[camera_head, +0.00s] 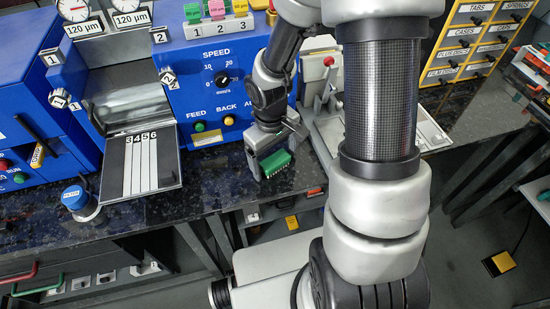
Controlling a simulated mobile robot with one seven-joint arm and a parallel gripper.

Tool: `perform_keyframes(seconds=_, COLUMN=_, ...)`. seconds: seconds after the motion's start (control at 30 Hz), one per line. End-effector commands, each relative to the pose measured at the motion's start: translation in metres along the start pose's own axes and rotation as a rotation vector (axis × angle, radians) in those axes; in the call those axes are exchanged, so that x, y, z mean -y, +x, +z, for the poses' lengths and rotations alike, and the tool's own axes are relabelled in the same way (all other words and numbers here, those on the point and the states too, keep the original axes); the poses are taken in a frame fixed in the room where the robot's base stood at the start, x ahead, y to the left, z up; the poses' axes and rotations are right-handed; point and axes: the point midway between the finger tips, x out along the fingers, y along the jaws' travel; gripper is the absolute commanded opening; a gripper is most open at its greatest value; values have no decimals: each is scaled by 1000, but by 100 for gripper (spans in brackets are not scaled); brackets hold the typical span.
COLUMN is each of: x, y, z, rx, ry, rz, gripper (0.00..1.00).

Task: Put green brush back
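A green brush (275,162) with pale bristles or teeth along its lower edge is between the two fingers of my gripper (274,155). The fingers close on its ends, near the front edge of the dark speckled worktop. Whether the brush touches the worktop is hard to tell. A white holder (217,28) marked 1, 2, 3 is on top of the blue machine, with a green, a pink and a yellow piece standing on it.
The blue machine (222,110) with a speed dial and buttons stands behind my gripper. A metal tray (150,165) with numbered strips and a blue-capped jar (76,198) are to the left. A grey device (322,125) stands right of the gripper. A yellow drawer cabinet (470,40) is at the back right.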

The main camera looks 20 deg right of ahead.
Motion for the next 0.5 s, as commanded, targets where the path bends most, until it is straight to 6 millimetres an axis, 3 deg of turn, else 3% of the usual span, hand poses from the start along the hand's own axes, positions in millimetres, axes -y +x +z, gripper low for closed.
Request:
perform_keyframes(seconds=0.27, x=-1, y=-14, z=-1, rx=-2, ry=2, rz=1, gripper=85)
perform_keyframes(seconds=0.5, x=-1, y=-65, z=-1, rx=-5, ry=2, rz=3, gripper=85)
